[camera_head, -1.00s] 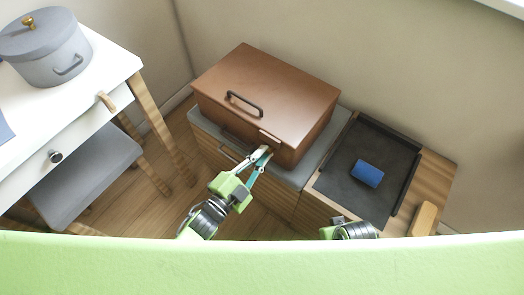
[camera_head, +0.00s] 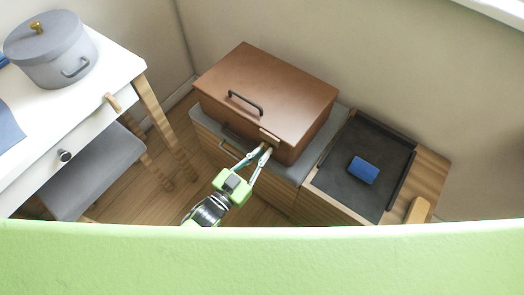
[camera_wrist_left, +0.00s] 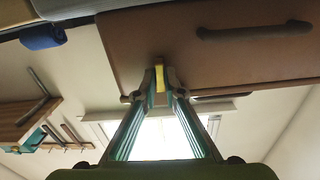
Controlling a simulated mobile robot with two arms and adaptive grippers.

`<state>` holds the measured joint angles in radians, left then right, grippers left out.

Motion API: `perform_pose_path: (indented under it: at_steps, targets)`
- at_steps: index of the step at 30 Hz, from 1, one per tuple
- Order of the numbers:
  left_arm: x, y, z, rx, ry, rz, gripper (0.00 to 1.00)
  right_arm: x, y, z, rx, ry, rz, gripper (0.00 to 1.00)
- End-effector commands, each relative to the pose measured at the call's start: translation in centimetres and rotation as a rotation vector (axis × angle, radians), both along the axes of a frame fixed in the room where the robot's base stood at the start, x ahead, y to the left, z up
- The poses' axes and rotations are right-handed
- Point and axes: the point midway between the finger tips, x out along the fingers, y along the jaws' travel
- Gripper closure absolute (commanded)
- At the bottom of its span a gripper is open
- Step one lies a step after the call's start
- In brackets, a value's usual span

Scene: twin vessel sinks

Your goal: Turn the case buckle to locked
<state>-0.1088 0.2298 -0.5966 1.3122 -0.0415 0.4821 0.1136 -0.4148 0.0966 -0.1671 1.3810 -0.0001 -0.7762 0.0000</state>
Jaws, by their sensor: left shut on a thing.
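The brown case (camera_head: 265,88) sits closed on a grey pad, with a dark handle (camera_head: 245,102) on its lid. The small yellow case buckle (camera_wrist_left: 159,78) is at the front edge of the case in the left wrist view. My left gripper (camera_head: 266,150) reaches the case's front, and its fingertips (camera_wrist_left: 160,85) are shut on the buckle from both sides. The fingers partly hide the buckle in the head view, and I cannot tell its turned position. My right gripper is not in view.
A dark tray (camera_head: 345,190) with a blue block (camera_head: 363,170) lies right of the case. A wooden block (camera_head: 418,210) is at the far right. A white table (camera_head: 120,68) with a grey pot (camera_head: 50,55) stands at left, above a grey stool (camera_head: 95,165).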

Motion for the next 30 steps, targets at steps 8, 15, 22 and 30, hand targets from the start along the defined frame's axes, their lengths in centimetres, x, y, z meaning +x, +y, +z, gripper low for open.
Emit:
perform_pose_path:
  at_steps: [8, 15, 22, 30]
  targets:
    - [-0.02, -0.01, -0.04, -0.047, 0.037, -0.001, 1.00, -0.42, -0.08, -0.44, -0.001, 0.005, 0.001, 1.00]
    - [-0.02, -0.02, -0.05, -0.055, 0.042, 0.000, 1.00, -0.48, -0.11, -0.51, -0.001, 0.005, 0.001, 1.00]
    - [-0.02, -0.02, -0.04, -0.054, 0.042, 0.000, 0.83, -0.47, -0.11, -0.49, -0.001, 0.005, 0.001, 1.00]
    - [-0.01, -0.02, -0.01, -0.053, 0.040, 0.000, 0.83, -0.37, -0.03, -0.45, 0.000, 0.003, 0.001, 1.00]
